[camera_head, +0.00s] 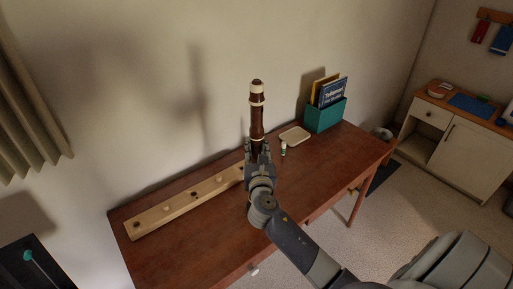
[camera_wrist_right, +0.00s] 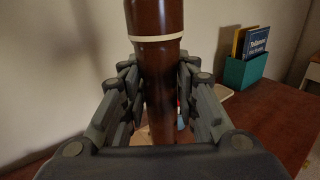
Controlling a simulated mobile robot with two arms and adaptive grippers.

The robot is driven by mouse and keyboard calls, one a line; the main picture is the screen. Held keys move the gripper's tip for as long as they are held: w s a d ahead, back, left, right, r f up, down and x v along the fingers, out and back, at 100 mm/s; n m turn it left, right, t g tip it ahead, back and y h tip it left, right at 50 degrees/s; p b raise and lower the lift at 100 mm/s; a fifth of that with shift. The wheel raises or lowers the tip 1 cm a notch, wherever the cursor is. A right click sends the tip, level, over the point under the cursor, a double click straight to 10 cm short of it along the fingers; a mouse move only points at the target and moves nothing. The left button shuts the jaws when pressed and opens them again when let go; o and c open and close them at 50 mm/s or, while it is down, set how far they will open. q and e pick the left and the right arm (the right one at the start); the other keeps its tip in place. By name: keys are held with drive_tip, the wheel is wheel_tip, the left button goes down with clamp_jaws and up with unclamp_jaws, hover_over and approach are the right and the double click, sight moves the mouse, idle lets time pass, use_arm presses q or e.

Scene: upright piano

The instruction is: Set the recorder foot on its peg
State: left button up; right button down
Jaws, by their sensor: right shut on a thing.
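A dark brown recorder part with cream rings (camera_head: 257,117) stands upright in my right gripper (camera_head: 260,153). In the right wrist view the brown tube (camera_wrist_right: 160,75) passes between the two fingers (camera_wrist_right: 160,100), which are shut on it. A long light-wood board with pegs or holes (camera_head: 182,208) lies along the back of the desk, its right end by my gripper. The lower end of the recorder part is hidden behind the gripper, so I cannot tell whether it touches the board. My left gripper is not in view.
The brown desk (camera_head: 310,170) holds a cream dish (camera_head: 294,135), a small bottle (camera_head: 283,149) and a teal box of books (camera_head: 325,115) at right. A wall stands close behind. The front left of the desk is clear. A white cabinet (camera_head: 450,135) stands at far right.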

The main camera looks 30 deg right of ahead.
drive_tip(key=shift+f+b, duration=0.4)
drive_tip(key=shift+f, duration=0.25)
idle(0.5)
drive_tip(key=c, duration=1.2)
unclamp_jaws()
drive_tip(key=shift+o, duration=0.2)
drive_tip(key=shift+s, duration=0.1)
drive_tip(key=v, duration=1.2)
